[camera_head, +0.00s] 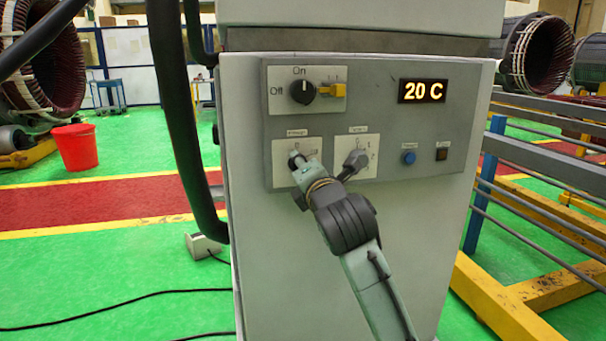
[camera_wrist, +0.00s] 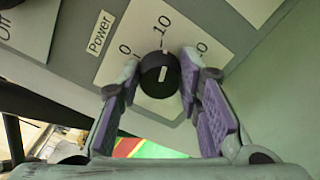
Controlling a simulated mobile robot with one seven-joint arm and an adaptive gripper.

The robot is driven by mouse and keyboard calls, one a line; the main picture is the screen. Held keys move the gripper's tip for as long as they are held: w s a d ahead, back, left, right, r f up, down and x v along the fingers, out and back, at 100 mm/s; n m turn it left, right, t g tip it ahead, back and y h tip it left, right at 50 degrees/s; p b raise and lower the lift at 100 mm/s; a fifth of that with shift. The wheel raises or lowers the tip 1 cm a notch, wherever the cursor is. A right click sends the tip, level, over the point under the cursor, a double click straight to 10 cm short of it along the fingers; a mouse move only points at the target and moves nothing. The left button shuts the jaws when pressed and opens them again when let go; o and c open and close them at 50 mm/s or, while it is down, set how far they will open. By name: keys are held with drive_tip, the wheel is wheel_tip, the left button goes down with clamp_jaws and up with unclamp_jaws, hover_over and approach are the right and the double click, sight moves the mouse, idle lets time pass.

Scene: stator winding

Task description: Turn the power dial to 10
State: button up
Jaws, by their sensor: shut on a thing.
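The power dial (camera_wrist: 160,73) is a round black knob with a white pointer line on a white plate marked 0, 10 and 20, labelled Power. In the wrist view its pointer line runs up toward the 10. My gripper (camera_wrist: 160,62) has its two purple-padded fingers on either side of the dial, shut on it. In the head view my gripper (camera_head: 304,168) reaches up to the lower left plate (camera_head: 283,148) of the control panel and covers most of the dial there.
The grey cabinet's panel also holds an On/Off switch (camera_head: 302,92), a display (camera_head: 422,91) reading 20 C, a blue button (camera_head: 409,158) and a second white plate (camera_head: 357,135). A black hose (camera_head: 176,110) hangs left of the cabinet. Yellow and blue rails (camera_head: 500,305) stand right.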

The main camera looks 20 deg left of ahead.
drive_tip(key=shift+n+b, duration=0.3)
drive_tip(key=shift+n, duration=0.6)
drive_tip(key=o, duration=1.1)
drive_tip(key=shift+o, duration=0.2)
drive_tip(key=v, duration=1.2)
